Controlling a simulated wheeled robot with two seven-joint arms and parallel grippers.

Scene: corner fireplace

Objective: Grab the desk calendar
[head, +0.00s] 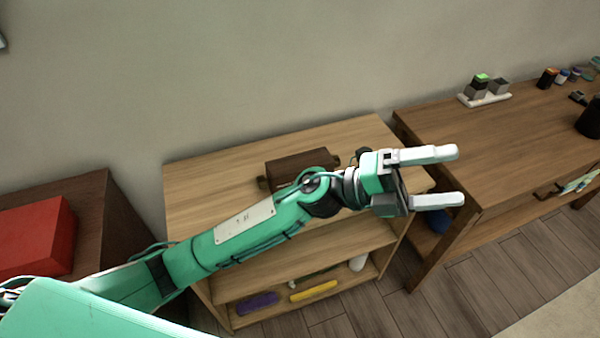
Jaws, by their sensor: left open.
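A dark brown wooden block with knobs at its ends (290,167), which looks like the desk calendar, sits on top of the low wooden shelf in the head view. My left arm passes in front of it and hides its lower part. My left gripper (457,175) is open and empty, its two white fingers pointing right. It is to the right of the block and apart from it, over the gap between the shelf and the desk in the picture. My right gripper is not in view.
The low shelf (215,185) holds a purple item (258,303) and a yellow item (313,291) below. A wooden desk (490,135) with several small items stands right. A red box (35,235) sits on a dark cabinet (100,205) at left.

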